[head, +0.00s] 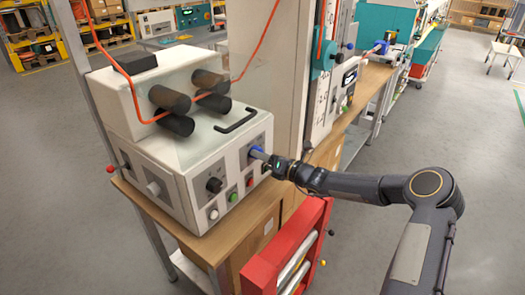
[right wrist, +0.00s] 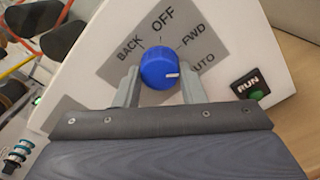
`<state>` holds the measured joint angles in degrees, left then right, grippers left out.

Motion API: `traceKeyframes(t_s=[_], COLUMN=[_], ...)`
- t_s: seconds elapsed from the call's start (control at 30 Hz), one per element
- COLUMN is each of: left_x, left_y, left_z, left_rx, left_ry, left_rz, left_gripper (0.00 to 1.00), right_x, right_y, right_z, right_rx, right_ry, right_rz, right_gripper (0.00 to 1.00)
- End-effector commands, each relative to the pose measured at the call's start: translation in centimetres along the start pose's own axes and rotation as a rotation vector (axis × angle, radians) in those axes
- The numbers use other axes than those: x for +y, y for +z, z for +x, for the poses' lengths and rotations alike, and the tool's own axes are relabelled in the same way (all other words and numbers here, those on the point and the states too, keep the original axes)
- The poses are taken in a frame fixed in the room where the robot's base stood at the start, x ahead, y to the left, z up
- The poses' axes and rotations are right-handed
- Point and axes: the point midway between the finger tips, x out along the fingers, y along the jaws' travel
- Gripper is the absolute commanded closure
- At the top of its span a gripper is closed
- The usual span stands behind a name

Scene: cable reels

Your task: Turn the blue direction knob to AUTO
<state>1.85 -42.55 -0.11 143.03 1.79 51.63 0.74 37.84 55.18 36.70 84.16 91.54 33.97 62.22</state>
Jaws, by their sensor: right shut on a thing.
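The blue direction knob (right wrist: 158,66) is on the grey label plate (right wrist: 112,66) of the white machine (head: 185,150). The plate reads BACK, OFF, FWD and AUTO, with the start of AUTO partly covered by a finger. The knob's white mark points right, on the AUTO side and slightly below that word. My right gripper (right wrist: 161,90) has one finger on each side of the knob and is shut on it. In the head view the knob (head: 257,153) shows blue at the tip of my right gripper (head: 268,158). My left gripper is not in view.
A green RUN button (right wrist: 251,89) is right of the knob. A black knob (head: 214,185) and a green button (head: 233,197) are on the same panel. Black rollers (head: 170,99) with an orange cable are above. A red frame (head: 285,250) stands below my right arm.

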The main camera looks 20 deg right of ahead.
Motion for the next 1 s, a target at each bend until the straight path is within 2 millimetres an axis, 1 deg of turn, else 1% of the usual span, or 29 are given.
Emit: traceKeyframes(t_s=[0.03,0.3,0.8,0.83,1.0], left_x=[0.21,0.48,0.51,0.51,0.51], left_y=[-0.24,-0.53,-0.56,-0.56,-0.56], left_z=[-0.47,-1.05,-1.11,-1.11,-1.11], left_rx=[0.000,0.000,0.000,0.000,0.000], left_ry=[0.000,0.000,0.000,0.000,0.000], left_rz=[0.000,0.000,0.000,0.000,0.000], left_gripper=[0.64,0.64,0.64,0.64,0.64], right_x=[0.08,0.00,-0.06,-0.06,-0.05], right_y=[0.14,0.05,-0.01,-0.01,-0.01], right_z=[-0.03,-0.03,-0.03,-0.03,-0.02], right_rx=[0.001,0.000,-0.001,-0.001,-0.001], right_ry=[-0.002,-0.001,-0.001,-0.001,-0.001], right_rz=[0.025,0.108,0.126,0.126,0.125], right_gripper=[0.86,0.86,0.86,0.62,0.42])
